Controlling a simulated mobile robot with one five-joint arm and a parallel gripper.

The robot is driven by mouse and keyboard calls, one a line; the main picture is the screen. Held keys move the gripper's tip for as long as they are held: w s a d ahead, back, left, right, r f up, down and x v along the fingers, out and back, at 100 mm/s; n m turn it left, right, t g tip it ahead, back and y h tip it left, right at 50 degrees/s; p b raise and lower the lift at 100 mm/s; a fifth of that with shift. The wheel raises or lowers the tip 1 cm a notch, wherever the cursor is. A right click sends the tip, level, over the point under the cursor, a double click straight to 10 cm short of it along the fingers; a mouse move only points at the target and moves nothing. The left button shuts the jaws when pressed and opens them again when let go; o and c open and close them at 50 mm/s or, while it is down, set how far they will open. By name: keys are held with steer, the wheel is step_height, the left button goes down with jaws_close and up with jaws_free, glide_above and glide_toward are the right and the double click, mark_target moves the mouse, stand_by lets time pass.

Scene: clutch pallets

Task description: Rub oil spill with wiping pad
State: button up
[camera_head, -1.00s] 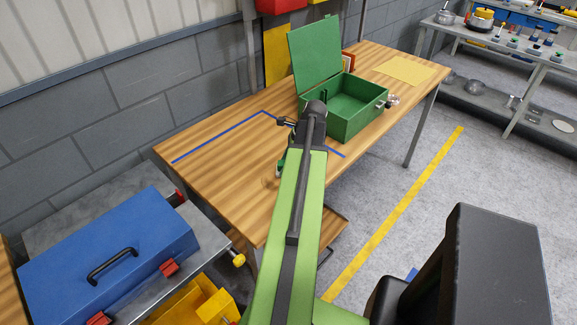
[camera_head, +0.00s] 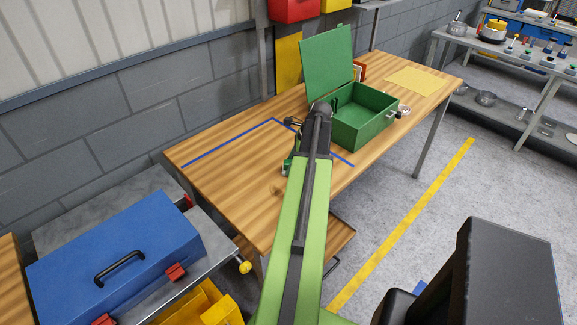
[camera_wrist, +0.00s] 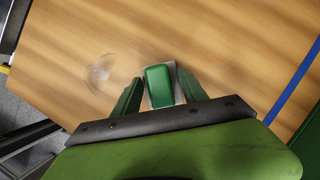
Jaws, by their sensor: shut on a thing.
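The wiping pad (camera_wrist: 158,86) has a green grip block with a pale edge below it. It sits between the two green fingers of my gripper (camera_wrist: 160,76), which is shut on it. In the head view my gripper (camera_head: 289,165) is over the wooden workbench, partly hidden by my arm. The oil spill (camera_wrist: 100,72) is a faint, glossy, roundish patch on the wood, left of the pad and apart from it in the wrist view. In the head view the spill (camera_head: 276,190) is a small brownish spot just nearer than the gripper. I cannot tell whether the pad touches the bench.
An open green box (camera_head: 365,135) stands on the workbench (camera_head: 225,185) beyond my gripper. Blue tape (camera_head: 230,142) marks the bench top. A yellow sheet (camera_head: 417,81) lies at the far end. A blue toolbox (camera_head: 115,255) sits on a metal cart at left.

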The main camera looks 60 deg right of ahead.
steer(key=shift+s+a+f, duration=0.1)
steer(key=shift+s+a, duration=0.25)
steer(key=shift+s, duration=0.55)
steer(key=shift+s+a, duration=0.35)
steer(key=shift+s, duration=0.5)
steer(key=shift+s+a, duration=0.2)
steer(key=shift+s, duration=0.5)
steer(key=shift+s+a, duration=0.25)
steer(key=shift+s, duration=0.5)
steer(key=shift+s+a, duration=0.2)
steer(key=shift+s, duration=0.5)
step_height(320, 180, up, 6)
steer(key=p, duration=0.6)
steer(key=shift+w, duration=0.1)
step_height(320, 180, up, 3)
steer(key=p, duration=0.3)
